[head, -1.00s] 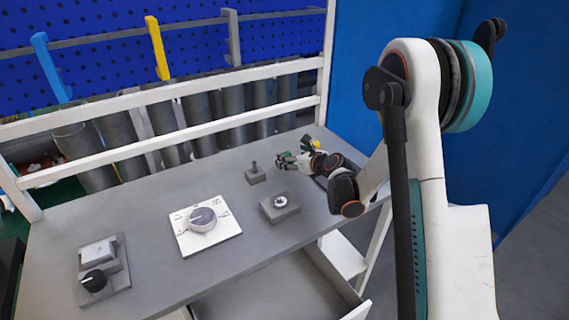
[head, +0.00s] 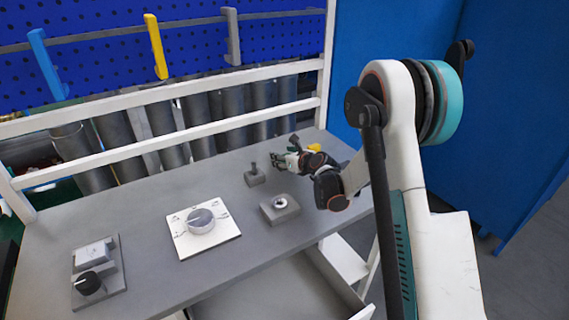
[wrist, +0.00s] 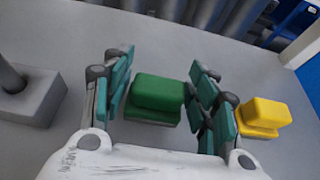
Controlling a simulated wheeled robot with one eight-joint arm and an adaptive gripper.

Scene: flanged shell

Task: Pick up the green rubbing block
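My gripper (wrist: 162,100) is open, with teal finger pads to the left and right of the green block. Gaps show between the pads and the block. In the head view my gripper (head: 278,160) is low over the back right of the table, and the green block is hidden or too small to tell there.
A yellow block (wrist: 262,115) lies just right of the right finger. A grey block with a post (wrist: 28,92) stands to the left. A grey block with a metal ring (head: 280,207), a white dial plate (head: 205,245) and a knob fixture (head: 97,272) stand on the table. A drawer below is open.

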